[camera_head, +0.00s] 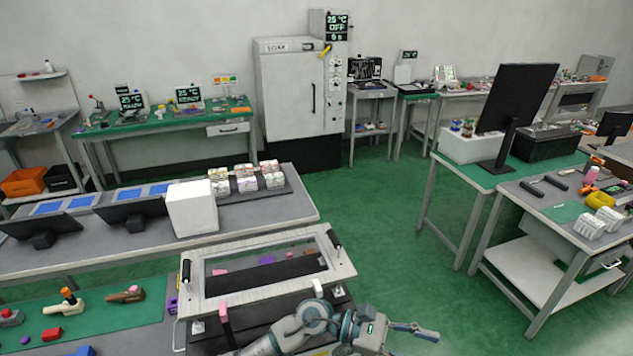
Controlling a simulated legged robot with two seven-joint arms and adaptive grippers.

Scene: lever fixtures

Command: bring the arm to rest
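One of my arms comes in at the bottom edge, left of centre, and reaches right. I take it for my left arm. Its grey gripper (425,333) points right, past the front right corner of the framed fixture. Its fingers are small and seen edge-on, so I cannot tell whether they are open or shut. Nothing shows between them. The fixture is a pale tilted frame (235,298) with black handles at its left (186,270) and upper right (334,239) corners. My arm hides part of its base. My other gripper is out of view.
A grey bench (270,214) with a white box (192,208) stands behind the fixture. At lower left, a green mat (110,325) holds small coloured blocks and levers. A bench with tools (530,208) stands at right. Green floor (385,245) lies open between them.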

